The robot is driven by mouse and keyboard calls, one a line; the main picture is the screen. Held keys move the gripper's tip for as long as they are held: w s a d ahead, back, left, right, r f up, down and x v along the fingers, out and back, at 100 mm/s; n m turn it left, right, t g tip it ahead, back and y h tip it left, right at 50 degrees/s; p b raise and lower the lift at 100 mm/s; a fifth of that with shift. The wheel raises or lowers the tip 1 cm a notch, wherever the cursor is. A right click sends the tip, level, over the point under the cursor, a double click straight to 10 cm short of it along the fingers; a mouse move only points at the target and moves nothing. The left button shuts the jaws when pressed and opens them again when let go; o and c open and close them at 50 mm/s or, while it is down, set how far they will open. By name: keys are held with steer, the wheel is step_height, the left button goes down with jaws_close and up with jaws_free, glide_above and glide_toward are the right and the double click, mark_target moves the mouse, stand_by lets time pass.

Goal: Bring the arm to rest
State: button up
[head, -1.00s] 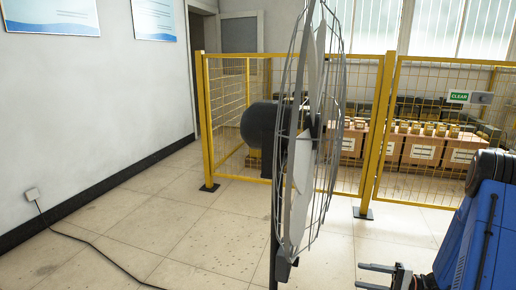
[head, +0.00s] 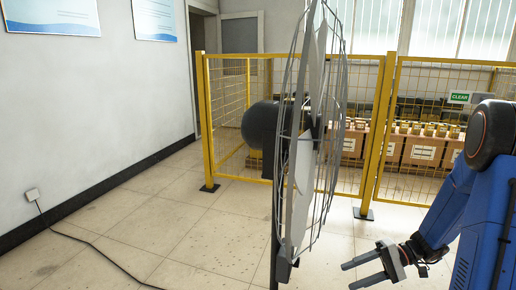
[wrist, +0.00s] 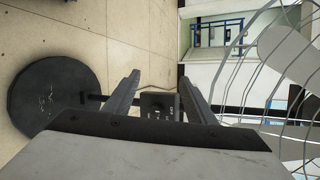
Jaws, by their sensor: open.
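My gripper (head: 350,276) is at the lower right in the head view, low over the tiled floor and right of the standing fan. Its two dark fingers are apart with nothing between them. My blue arm bends down to it from the right edge. In the wrist view my gripper (wrist: 158,80) shows open fingers pointing up the picture. Beyond them are the fan's dark control box (wrist: 158,102) and its pole, with a gap that I cannot judge exactly.
The caged fan (head: 300,165) stands just left of my gripper. Its round base (wrist: 55,95) and cage (wrist: 265,85) show in the wrist view. A yellow mesh fence (head: 230,120) and boxes (head: 420,150) are behind. A black cable (head: 95,248) crosses the open floor at left.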

steer(key=s+r+n+t+h, duration=0.1)
steer(key=s+r+t+h, duration=0.2)
steer(key=s+r+h, duration=0.3)
steer(key=s+a+r+n+t+h, duration=0.1)
steer(key=s+r+t+h, duration=0.1)
steer(key=s+r+h, duration=0.5)
steer(key=shift+s+a+r+n+t+h, duration=0.35)
steer(key=shift+s+r, duration=1.25)
steer(key=shift+s, duration=2.15)
steer(key=shift+d, duration=0.1)
